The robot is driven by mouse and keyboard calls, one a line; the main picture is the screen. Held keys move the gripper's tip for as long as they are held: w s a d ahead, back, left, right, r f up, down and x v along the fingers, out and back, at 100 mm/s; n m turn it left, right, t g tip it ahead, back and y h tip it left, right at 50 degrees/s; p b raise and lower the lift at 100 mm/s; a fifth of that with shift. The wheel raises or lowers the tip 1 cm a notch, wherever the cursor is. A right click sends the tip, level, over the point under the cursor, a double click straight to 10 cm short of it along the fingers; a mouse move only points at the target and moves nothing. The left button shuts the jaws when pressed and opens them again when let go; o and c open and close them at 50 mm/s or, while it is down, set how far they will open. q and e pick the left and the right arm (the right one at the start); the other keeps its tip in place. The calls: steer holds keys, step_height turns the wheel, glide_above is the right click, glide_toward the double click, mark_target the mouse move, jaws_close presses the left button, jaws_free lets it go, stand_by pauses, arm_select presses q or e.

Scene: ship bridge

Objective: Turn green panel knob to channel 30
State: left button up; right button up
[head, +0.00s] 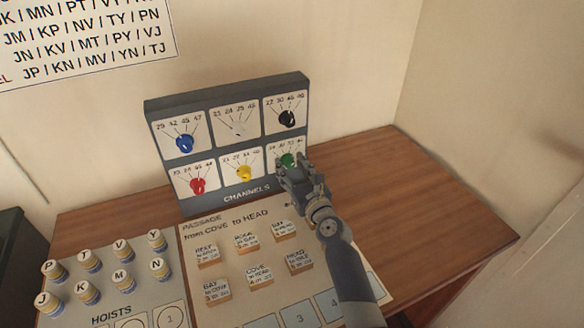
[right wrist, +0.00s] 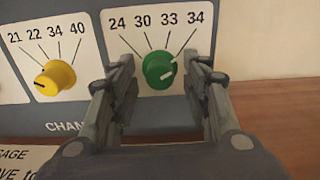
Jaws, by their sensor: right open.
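The green knob (head: 288,160) sits in the lower right cell of the grey channels panel (head: 228,103). In the right wrist view the green knob (right wrist: 156,72) has labels 24, 30, 33 and 34 above it. My right gripper (head: 291,171) is in front of this cell. In the right wrist view my right gripper (right wrist: 160,72) is open, with one finger on each side of the knob and visible gaps. My left gripper is not in view.
The yellow knob (head: 244,173) is left of the green one, and the black knob (head: 287,118) is above it. Red (head: 197,185) and blue (head: 184,142) knobs are further left. Labelled blocks and round pegs stand in front. The wooden desk (head: 420,200) is clear at right.

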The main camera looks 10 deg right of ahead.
jaws_close()
steer(key=shift+n, duration=1.8)
steer(key=n, duration=0.4)
steer(key=shift+d+n, duration=0.1)
steer(key=shift+n, duration=0.2)
steer(key=n, duration=0.3)
steer(key=shift+n, duration=0.3)
steer(key=shift+r+n, duration=0.1)
steer(key=shift+n, duration=1.8)
jaws_free()
steer(key=s, duration=0.4)
steer(key=s+d, duration=0.1)
steer(key=s, duration=0.3)
steer(key=s+d, duration=0.1)
steer(key=s, duration=0.3)
steer(key=shift+d, duration=0.15)
